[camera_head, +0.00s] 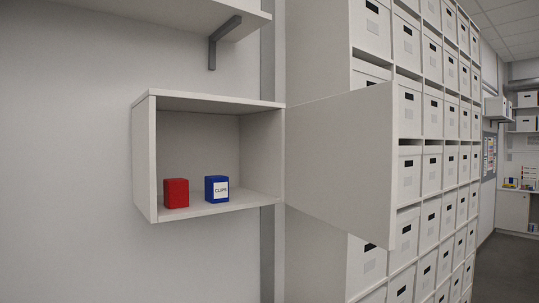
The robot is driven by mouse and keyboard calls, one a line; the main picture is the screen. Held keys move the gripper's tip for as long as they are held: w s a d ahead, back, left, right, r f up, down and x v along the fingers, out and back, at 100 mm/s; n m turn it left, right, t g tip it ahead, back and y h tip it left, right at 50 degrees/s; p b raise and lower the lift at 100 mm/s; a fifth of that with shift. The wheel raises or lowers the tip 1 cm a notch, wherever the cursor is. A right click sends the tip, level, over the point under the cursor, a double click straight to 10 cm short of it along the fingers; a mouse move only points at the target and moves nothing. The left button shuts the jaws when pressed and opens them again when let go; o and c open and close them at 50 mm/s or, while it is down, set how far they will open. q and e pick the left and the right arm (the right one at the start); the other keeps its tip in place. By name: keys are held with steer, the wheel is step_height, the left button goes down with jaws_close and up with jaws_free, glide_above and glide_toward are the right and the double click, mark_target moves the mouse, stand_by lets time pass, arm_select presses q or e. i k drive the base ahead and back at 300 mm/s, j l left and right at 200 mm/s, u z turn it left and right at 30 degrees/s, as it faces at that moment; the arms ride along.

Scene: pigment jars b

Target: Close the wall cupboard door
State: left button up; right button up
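The wall cupboard (145,155) is a white open box mounted on the wall, left of centre in the head view. Its white door (343,155) is hinged on the cupboard's right side and stands wide open, swung out to the right. No handle shows on the face of the door that I see. Inside, a red box (176,193) and a blue box (216,189) with a white label reading "CLIPS" stand on the cupboard floor. Neither of my grippers is in view.
A white shelf (160,10) on a grey bracket (220,45) is above the cupboard. A tall rack of white storage boxes (409,172) stands behind and right of the door, partly hidden by it. Open floor (505,265) shows at the far right.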

mark_target(341, 150)
steer(key=i+l+u, duration=0.3)
steer(key=l+u, duration=0.35)
steer(key=i+l+u, duration=0.15)
steer(key=l+u, duration=0.45)
steer(key=l, duration=0.2)
